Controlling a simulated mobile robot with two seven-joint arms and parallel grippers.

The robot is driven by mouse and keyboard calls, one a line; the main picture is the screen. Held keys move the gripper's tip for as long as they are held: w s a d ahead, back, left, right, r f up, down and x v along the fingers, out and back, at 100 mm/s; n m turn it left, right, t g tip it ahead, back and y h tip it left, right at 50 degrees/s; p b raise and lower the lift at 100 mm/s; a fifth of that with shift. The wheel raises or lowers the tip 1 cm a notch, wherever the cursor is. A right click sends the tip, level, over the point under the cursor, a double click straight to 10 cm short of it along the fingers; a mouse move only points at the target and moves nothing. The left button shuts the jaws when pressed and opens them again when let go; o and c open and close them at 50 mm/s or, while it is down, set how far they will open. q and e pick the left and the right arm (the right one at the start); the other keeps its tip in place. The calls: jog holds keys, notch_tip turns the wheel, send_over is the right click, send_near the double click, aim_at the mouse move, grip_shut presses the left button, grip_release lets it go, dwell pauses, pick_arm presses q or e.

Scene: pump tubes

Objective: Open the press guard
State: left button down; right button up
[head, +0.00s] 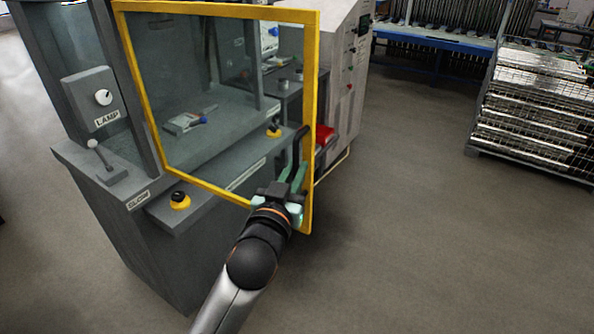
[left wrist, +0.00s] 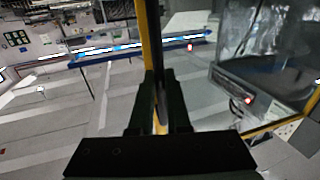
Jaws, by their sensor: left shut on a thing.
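The press guard (head: 313,100) is a clear panel in a yellow frame. It stands swung out at an angle from the grey press (head: 130,235), with its right edge away from the press front. A dark upright handle (head: 298,142) sits by the frame's right edge. My left gripper (head: 293,177) is shut on this handle near the lower right corner of the guard. In the left wrist view the fingers (left wrist: 160,112) close around the dark handle, beside the yellow frame bar (left wrist: 147,35). My right gripper is not in view.
A lamp switch box (head: 92,98) and a lever (head: 98,155) are on the press's left side. Yellow-based black buttons (head: 180,200) sit on its front ledge. A light grey cabinet (head: 345,85) stands behind the guard. A wire crate (head: 530,110) is far right; the floor between is clear.

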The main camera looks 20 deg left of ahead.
pick_arm(q)
jog(key=shift+a+r, duration=0.1)
jog(key=shift+a, duration=0.1)
jog(key=c, duration=0.9)
grip_release()
